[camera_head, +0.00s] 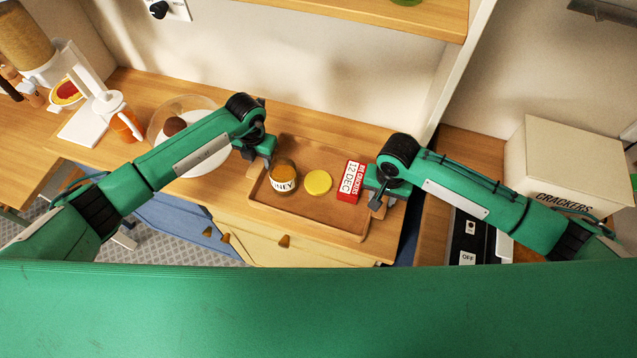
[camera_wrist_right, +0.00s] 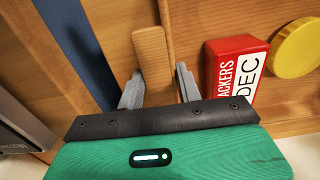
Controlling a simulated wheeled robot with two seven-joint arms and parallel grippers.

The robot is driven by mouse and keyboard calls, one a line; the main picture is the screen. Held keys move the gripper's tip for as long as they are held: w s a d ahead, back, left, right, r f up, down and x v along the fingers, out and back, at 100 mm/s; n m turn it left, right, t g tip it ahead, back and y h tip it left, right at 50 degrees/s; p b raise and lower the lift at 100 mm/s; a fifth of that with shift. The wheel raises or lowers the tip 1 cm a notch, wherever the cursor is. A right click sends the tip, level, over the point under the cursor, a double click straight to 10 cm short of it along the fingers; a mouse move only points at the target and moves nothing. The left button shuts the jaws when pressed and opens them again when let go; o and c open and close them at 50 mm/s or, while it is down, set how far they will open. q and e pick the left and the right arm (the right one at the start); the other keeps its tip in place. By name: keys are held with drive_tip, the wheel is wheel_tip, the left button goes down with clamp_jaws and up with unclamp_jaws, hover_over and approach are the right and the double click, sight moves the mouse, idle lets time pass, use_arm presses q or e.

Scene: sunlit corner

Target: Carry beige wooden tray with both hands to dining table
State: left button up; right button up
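The wooden tray (camera_head: 320,219) lies on the wooden counter, its far side toward the wall. It carries a honey jar (camera_head: 284,180), a yellow round item (camera_head: 318,182) and a red crackers box (camera_head: 350,182). My left gripper (camera_head: 257,168) is at the tray's left end; its fingers are too small to tell open from shut. My right gripper (camera_head: 377,194) is at the tray's right end. In the right wrist view, the right fingers (camera_wrist_right: 160,85) stand apart on either side of the tray's handle (camera_wrist_right: 151,55), with a small gap seeming to show at one side.
A round glass bowl (camera_head: 160,118) and a white plate (camera_head: 207,158) stand left of the tray, beyond my left arm. A cream crackers box (camera_head: 560,160) stands at the right. A shelf (camera_head: 400,15) hangs above, with an upright panel (camera_head: 463,75) behind the tray's right.

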use_arm(q)
clamp_jaws()
use_arm(e)
clamp_jaws()
use_arm(q)
drive_tip(key=shift+r, duration=0.1)
use_arm(e)
drive_tip(key=shift+r, duration=0.1)
